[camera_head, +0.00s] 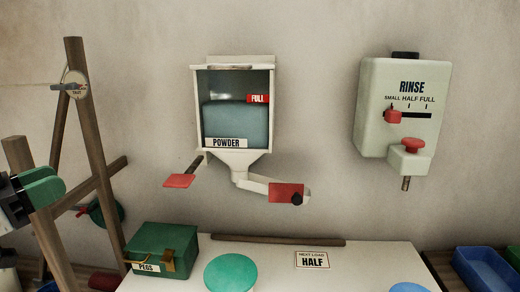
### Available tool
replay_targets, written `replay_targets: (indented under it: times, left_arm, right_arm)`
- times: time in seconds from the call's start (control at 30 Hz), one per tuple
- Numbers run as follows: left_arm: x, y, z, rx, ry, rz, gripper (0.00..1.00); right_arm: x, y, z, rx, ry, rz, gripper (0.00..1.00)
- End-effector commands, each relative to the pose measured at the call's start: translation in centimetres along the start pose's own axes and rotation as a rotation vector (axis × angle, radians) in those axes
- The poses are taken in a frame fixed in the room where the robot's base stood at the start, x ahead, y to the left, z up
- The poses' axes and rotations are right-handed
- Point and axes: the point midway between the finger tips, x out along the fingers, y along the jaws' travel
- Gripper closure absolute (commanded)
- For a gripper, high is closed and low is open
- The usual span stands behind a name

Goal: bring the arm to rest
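My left gripper (46,186) is at the left edge, with green fingers pointing right and its arm mostly cut off by the picture edge. It is in front of the wooden frame, left of the green box. The fingers overlap from this angle, so I cannot tell whether they are open or shut. I see nothing clearly held in it. My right gripper is not in view.
A powder dispenser (233,158) with red paddles and a rinse dispenser (375,130) hang on the wall. Below are a green pegs box (178,236), a white top (320,278) with a "NEXT LOAD HALF" card, and a blue tray (485,268). A wooden frame (95,160) stands left.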

Motion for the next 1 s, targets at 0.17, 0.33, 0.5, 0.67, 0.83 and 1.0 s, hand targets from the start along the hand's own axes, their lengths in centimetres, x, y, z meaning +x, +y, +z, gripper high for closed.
replay_targets:
  times: [0.17,0.33,0.5,0.67,0.83,1.0]
  left_arm:
    - [1.7,3.6,3.8,-0.979,0.283,0.189,0.62]
    - [0.7,3.4,7.3,-1.928,0.637,0.364,0.62]
    - [-2.1,2.1,14.4,-2.745,1.186,0.564,0.62]
    - [-5.9,3.6,24.0,1.968,-1.273,-0.518,0.62]
    - [-9.6,9.8,33.3,1.050,-1.305,-0.475,0.62]
    - [-11.7,16.7,38.0,0.417,-1.331,-0.458,0.62]
  right_arm:
    - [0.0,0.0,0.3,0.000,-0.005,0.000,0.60]
    - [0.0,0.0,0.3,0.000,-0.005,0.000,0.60]
    - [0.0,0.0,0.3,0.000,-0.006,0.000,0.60]
    - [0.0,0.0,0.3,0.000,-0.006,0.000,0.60]
    - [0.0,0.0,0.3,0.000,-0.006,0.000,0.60]
    - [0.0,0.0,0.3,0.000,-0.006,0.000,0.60]
